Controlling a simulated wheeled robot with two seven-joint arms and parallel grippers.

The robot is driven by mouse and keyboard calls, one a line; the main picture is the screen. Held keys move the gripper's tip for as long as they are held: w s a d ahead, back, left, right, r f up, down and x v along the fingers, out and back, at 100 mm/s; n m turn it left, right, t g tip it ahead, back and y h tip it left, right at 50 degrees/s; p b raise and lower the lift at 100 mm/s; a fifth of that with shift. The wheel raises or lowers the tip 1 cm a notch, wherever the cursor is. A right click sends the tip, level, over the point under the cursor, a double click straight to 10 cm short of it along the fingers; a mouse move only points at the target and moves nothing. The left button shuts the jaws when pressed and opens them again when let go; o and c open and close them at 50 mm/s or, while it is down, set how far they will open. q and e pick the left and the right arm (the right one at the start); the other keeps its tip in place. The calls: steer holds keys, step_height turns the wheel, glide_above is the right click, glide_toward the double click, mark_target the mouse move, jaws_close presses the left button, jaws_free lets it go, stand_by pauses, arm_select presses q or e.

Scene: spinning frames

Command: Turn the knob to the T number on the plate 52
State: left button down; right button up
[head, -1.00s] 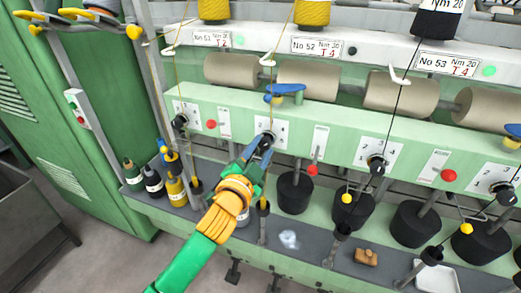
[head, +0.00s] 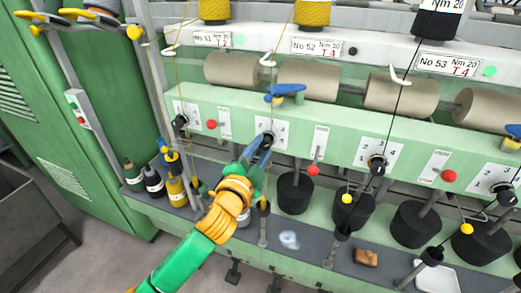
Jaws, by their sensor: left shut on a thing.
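Plate No 52 (head: 316,46) is on the white rail, upper middle; its T number is too small to read surely. Below it, on the pale green panel, is a white dial plate (head: 281,130) with digits, partly covered by my gripper. The dark knob (head: 268,137) is in front of this dial plate. My left gripper (head: 266,141) reaches up from below and is shut on the knob; its fingers hide most of it, so where it points cannot be told. My right gripper is out of view.
Similar knobs sit left (head: 181,121) and right (head: 377,163) on the panel. Bottles (head: 154,184) and dark weights (head: 295,193) stand below. A yellow thread runs down near the knob.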

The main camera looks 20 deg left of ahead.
arm_select(q)
steer(key=shift+c, duration=2.4)
jaws_free()
steer(key=s+b, duration=0.2)
steer(key=s, duration=0.5)
steer(key=shift+a, duration=0.15)
